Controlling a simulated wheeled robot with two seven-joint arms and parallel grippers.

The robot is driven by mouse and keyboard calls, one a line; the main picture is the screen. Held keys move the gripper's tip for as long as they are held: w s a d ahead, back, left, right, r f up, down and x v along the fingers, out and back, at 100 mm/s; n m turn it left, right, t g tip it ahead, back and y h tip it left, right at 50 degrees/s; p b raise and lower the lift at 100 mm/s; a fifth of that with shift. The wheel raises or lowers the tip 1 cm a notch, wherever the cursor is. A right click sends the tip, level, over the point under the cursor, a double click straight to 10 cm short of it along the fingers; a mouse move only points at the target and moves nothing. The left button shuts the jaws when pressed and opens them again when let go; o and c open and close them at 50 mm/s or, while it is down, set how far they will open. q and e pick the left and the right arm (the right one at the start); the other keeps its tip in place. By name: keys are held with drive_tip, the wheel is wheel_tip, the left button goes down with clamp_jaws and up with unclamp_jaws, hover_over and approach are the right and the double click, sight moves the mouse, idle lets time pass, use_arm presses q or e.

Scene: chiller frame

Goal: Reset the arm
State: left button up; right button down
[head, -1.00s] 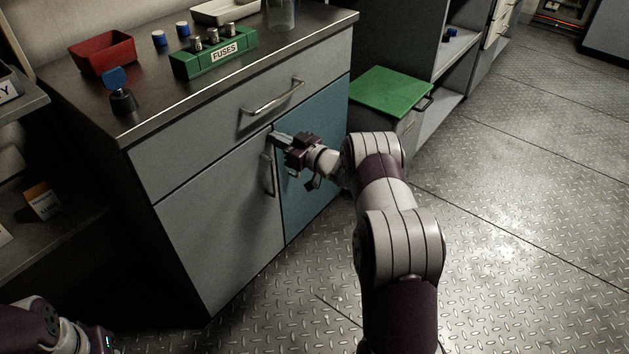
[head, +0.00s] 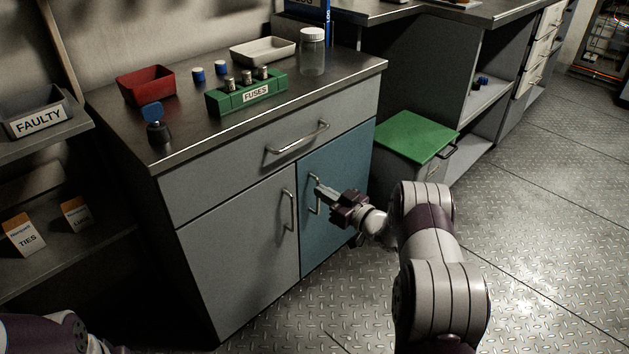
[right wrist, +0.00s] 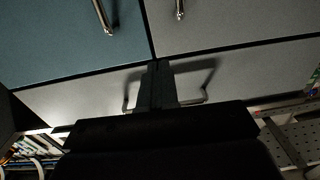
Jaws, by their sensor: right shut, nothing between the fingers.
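My right arm reaches in from the lower right of the head view. Its gripper (head: 318,188) is shut and empty, in front of the blue cabinet door (head: 345,165) and overlapping that door's handle (head: 313,196) in the picture. I cannot tell whether it touches the handle. In the right wrist view the shut fingers (right wrist: 157,68) point up the picture, with the blue door (right wrist: 60,40) at upper left and the grey door (right wrist: 230,25) at upper right. Part of my left arm (head: 40,335) shows at the lower left; its gripper is not visible.
The grey drawer (head: 270,150) and both doors look closed. The counter holds a red bin (head: 146,86), a green fuse holder (head: 246,95), a white tray (head: 262,51) and a jar (head: 313,50). A green-lidded box (head: 415,137) stands right of the cabinet. Floor at right is clear.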

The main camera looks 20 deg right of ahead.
drive_tip(key=s+d+f+m+g+h+p, duration=0.1)
drive_tip(key=s+d+f+m+g+h, duration=0.1)
drive_tip(key=s+d+f+g+h, duration=0.3)
drive_tip(key=s+d+f+m+g+h, duration=0.2)
drive_tip(key=s+f+m+g+h, duration=0.1)
drive_tip(key=s+f, duration=0.3)
drive_tip(key=s+a+r+g, duration=0.3)
drive_tip(key=s+a+r, duration=0.15)
drive_tip(key=s, duration=0.25)
drive_tip(key=s+a+r+m+g, duration=0.1)
drive_tip(key=s+a+r+g, duration=0.2)
drive_tip(key=s+a, duration=0.4)
drive_tip(key=s+a+r+g, duration=0.2)
drive_tip(key=s+a+r, duration=0.2)
drive_tip(key=s, duration=0.4)
drive_tip(key=a+r+p, duration=0.2)
drive_tip(key=r+p, duration=1.6)
drive_tip(key=r, duration=0.2)
drive_tip(key=a+r+n+t+p, duration=0.1)
drive_tip(key=r+p, duration=1.8)
drive_tip(key=r, duration=0.1)
drive_tip(key=shift+w+a+r+y, duration=0.2)
drive_tip(key=shift+a+y, duration=0.1)
drive_tip(key=shift+a, duration=0.1)
